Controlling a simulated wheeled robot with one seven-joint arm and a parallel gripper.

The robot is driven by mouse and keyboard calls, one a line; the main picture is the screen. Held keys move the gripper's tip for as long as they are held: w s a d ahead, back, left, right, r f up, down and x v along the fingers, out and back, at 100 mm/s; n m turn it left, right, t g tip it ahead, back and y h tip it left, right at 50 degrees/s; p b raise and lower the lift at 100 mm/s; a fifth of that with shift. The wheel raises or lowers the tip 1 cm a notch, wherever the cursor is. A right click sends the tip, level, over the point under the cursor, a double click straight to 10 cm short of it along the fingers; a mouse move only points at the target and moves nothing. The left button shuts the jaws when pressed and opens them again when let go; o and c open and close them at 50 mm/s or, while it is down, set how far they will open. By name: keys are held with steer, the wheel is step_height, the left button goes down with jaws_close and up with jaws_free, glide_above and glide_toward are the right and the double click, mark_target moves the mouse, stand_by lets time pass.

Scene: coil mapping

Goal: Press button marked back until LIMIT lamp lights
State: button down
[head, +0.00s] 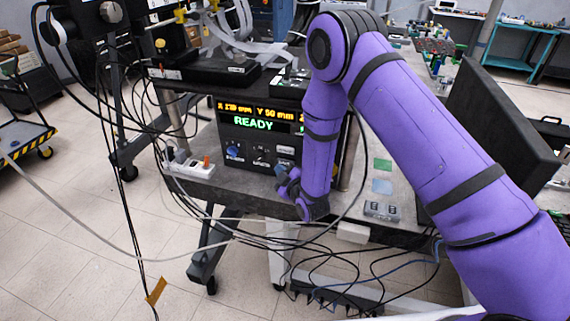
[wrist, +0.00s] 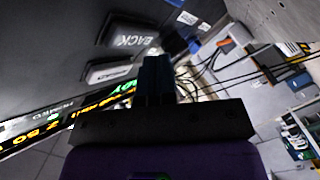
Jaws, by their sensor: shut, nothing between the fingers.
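The control box with its lit display (head: 255,122) stands on the bench; the display reads READY in green, with X and Y values in mm in yellow above. My gripper (head: 283,178) is shut and empty, in front of the box's lower right. In the wrist view its blue fingertips (wrist: 156,62) are near the BACK button; I cannot tell whether they touch. I cannot make out a LIMIT lamp.
A blue knob (head: 233,151) is on the box's front. A white power strip (head: 190,167) lies to its left. Loose cables (head: 330,268) hang around the bench front. A dark monitor (head: 500,125) stands at right. Open tiled floor lies at left.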

steer(key=shift+w, duration=0.15)
steer(key=shift+w+d, duration=0.15)
steer(key=shift+w, duration=0.1)
steer(key=shift+w+d, duration=0.15)
steer(key=shift+w, duration=0.25)
stand_by(0.9)
steer(key=shift+s, duration=0.1)
steer(key=shift+s+a, duration=0.3)
steer(key=shift+s, duration=0.4)
steer(key=shift+s+a, duration=0.3)
steer(key=shift+s, duration=0.5)
steer(key=shift+s+a, duration=0.25)
steer(key=shift+s, duration=0.5)
steer(key=shift+s+a, duration=0.3)
steer(key=shift+s, duration=0.5)
